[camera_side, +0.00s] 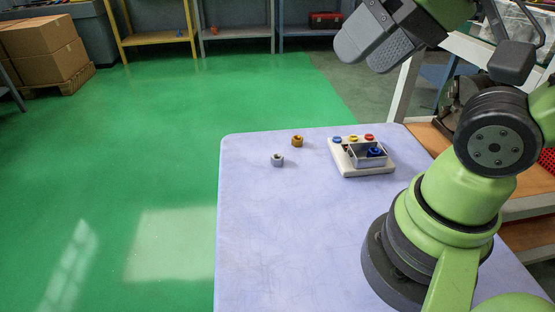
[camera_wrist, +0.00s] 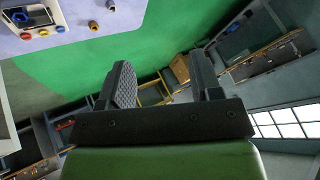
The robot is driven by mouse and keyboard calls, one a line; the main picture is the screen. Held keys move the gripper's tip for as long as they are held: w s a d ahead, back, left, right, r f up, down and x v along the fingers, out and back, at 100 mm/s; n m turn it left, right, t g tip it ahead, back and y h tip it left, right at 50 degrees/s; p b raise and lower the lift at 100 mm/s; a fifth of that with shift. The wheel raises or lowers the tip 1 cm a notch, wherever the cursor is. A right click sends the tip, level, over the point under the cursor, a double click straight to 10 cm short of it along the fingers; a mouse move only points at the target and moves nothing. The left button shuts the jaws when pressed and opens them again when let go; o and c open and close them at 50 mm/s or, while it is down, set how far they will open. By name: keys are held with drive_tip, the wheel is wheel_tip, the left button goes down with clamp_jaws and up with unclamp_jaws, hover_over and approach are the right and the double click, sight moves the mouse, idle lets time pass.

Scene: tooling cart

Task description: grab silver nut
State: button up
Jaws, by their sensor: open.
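The silver nut (camera_side: 277,160) lies on the pale blue cart top (camera_side: 290,230), near its far left part. It also shows at the top of the wrist view (camera_wrist: 111,5). A brass-coloured nut (camera_side: 297,141) lies just behind it and to its right, apart from it; the wrist view shows it too (camera_wrist: 93,25). My gripper (camera_side: 362,40) is open and empty, raised well above the cart at the upper right. In the wrist view its two fingers (camera_wrist: 160,85) stand wide apart with nothing between them.
A white tray (camera_side: 363,171) stands right of the nuts, with blue, yellow and red round pieces along its back and a blue nut (camera_side: 375,152) in its compartment. The cart top in front of the nuts is clear. Shelves and cardboard boxes (camera_side: 42,48) stand far behind.

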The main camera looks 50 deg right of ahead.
drive_tip(key=shift+w, duration=0.15)
drive_tip(key=g+h, duration=0.2)
drive_tip(key=g, duration=0.5)
hover_over(277, 156)
wheel_tip(277, 156, down, 25)
drive_tip(key=shift+w+a+f, duration=0.1)
drive_tip(key=shift+f, duration=2.95)
drive_tip(key=c, duration=1)
